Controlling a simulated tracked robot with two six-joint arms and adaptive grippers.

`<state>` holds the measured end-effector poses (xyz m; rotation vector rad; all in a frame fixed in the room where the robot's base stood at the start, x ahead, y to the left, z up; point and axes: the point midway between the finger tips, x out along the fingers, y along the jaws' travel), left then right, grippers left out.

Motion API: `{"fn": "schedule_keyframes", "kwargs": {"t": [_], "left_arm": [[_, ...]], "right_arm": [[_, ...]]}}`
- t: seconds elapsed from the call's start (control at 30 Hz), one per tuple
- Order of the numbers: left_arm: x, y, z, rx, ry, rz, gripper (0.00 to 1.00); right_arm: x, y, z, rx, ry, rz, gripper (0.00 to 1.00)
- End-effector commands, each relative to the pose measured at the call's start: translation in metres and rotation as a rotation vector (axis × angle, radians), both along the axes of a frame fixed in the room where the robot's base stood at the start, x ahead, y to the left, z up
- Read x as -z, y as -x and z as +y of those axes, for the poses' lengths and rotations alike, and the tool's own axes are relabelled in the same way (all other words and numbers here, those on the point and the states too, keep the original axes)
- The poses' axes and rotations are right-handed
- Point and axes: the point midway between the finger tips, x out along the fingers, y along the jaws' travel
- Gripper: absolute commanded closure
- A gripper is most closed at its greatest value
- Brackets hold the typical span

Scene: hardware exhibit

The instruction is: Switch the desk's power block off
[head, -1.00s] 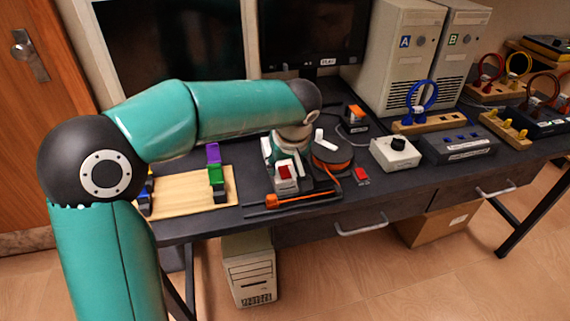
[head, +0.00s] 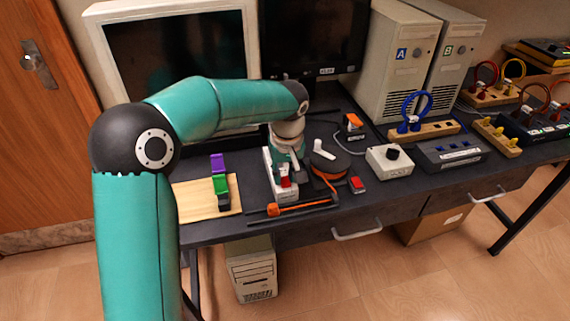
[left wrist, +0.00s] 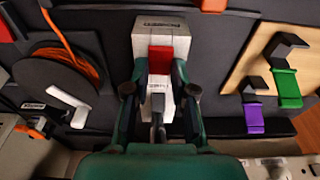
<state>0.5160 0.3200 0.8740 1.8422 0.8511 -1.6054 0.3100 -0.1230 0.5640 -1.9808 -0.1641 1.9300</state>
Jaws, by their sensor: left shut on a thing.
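The power block (head: 285,195) is a long white block with a red switch (head: 286,182), lying near the desk's front edge. My left gripper (head: 284,175) is down at the block from above, next to the red switch. In the left wrist view, the white block (left wrist: 158,20) runs away from me, and the red switch (left wrist: 161,56) sits between my left fingertips (left wrist: 160,73). The fingers are shut on the switch, one at each side. The fingers hide parts of the block. I cannot read which way the switch is set. My right gripper is not in view.
An orange-and-black bar tool (head: 290,208) lies along the desk's front edge. A wooden board (head: 192,203) with purple and green pieces is to the left. A monitor stands behind.

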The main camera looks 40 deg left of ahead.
Motion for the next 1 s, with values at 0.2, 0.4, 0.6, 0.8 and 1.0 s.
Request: {"fn": "schedule_keyframes", "kwargs": {"t": [0.2,0.4,0.6,0.8,1.0], "left_arm": [[-0.001,-0.001,0.000,0.001,0.007,-0.001,1.00],[-0.001,-0.001,0.000,0.000,0.006,-0.001,0.62],[0.000,-0.001,0.001,0.000,0.006,0.000,0.50],[-0.001,0.000,0.001,-0.002,0.006,0.001,0.50],[-0.019,0.000,-0.001,-0.002,0.006,-0.004,0.50]], "right_arm": [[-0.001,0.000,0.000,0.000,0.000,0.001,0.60],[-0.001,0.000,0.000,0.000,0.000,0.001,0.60],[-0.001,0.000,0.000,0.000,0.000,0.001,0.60],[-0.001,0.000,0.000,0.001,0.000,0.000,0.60],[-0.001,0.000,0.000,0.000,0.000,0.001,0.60]]}}
